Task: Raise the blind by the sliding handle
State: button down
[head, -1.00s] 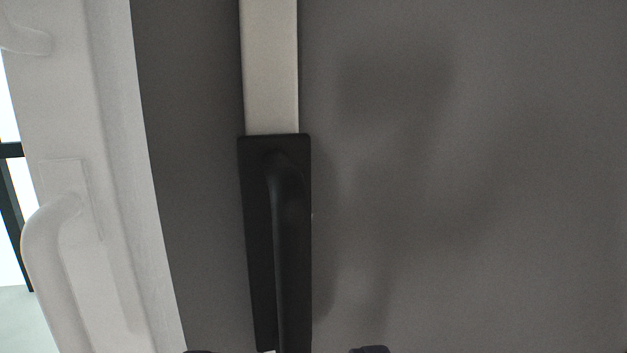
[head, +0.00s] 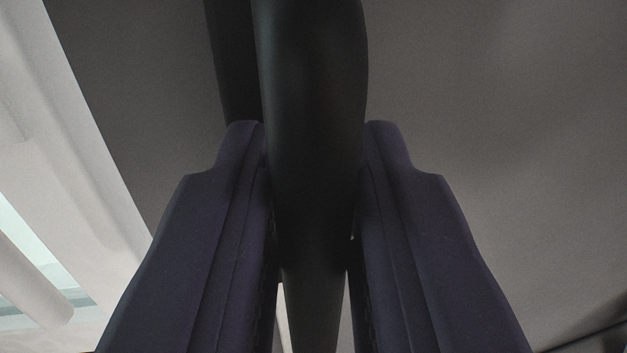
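The sliding handle (head: 312,90) is a thick black vertical bar filling the top middle of the head view. Its black backing plate (head: 232,60) shows behind it on the left. My gripper (head: 313,150) has one dark purple finger on each side of the bar. The fingers lie close along both sides of the handle. Whether both press on it is hard to see in the dark. The lower part of the handle runs down between the fingers. The handle's upper end is out of view.
A white frame (head: 85,160) slants down the left side. A pale rounded bar (head: 35,285) shows at the lower left.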

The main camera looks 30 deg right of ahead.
notch_tip(320, 180, up, 19)
jog(key=p, duration=1.3)
jog(key=shift+r, duration=0.1)
jog(key=c, duration=1.2)
grip_release()
jog(key=shift+o, duration=0.2)
jog(key=b+v, duration=0.4)
jog(key=v, duration=0.3)
jog(key=shift+s+a, duration=0.2)
jog(key=shift+s, duration=0.15)
